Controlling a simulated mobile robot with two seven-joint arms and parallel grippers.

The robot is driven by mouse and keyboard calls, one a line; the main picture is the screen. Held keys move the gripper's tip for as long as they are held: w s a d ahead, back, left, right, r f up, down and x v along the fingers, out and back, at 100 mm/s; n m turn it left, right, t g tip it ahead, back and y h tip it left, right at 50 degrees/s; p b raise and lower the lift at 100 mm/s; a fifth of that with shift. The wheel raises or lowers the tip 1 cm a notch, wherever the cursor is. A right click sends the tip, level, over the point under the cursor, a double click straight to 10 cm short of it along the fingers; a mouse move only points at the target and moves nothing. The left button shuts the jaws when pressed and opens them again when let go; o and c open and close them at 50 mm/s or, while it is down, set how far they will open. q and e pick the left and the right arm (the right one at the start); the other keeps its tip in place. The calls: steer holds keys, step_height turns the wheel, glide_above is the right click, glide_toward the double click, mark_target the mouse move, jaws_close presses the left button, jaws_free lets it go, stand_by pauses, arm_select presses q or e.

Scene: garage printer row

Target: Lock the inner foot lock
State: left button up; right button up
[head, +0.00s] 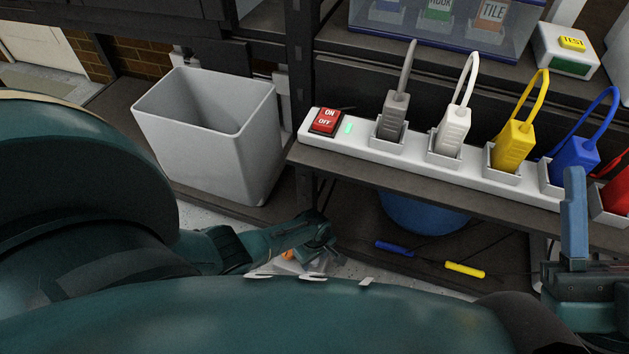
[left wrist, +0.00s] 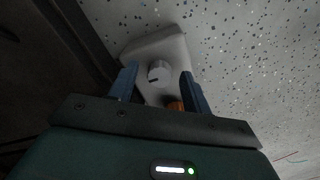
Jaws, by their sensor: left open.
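In the left wrist view, a white foot housing (left wrist: 155,48) stands on the speckled floor with a round grey-white knob (left wrist: 160,74) on it. A dark mark shows on the knob. An orange part (left wrist: 175,106) shows lower down, partly hidden by my gripper. My left gripper (left wrist: 159,70) is open, with one blue finger on each side of the knob; I cannot tell whether they touch it. In the head view the left wrist reaches low beside an orange part (head: 288,253), mostly hidden by my body. My right gripper (head: 574,220) shows one blue finger at the right edge.
A grey bin (head: 215,135) stands left of the shelf post. A power strip (head: 350,150) with coloured plugs lies on the shelf above.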

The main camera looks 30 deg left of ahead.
arm_select(q)
steer(key=shift+c, duration=0.6)
steer(key=c, duration=0.9)
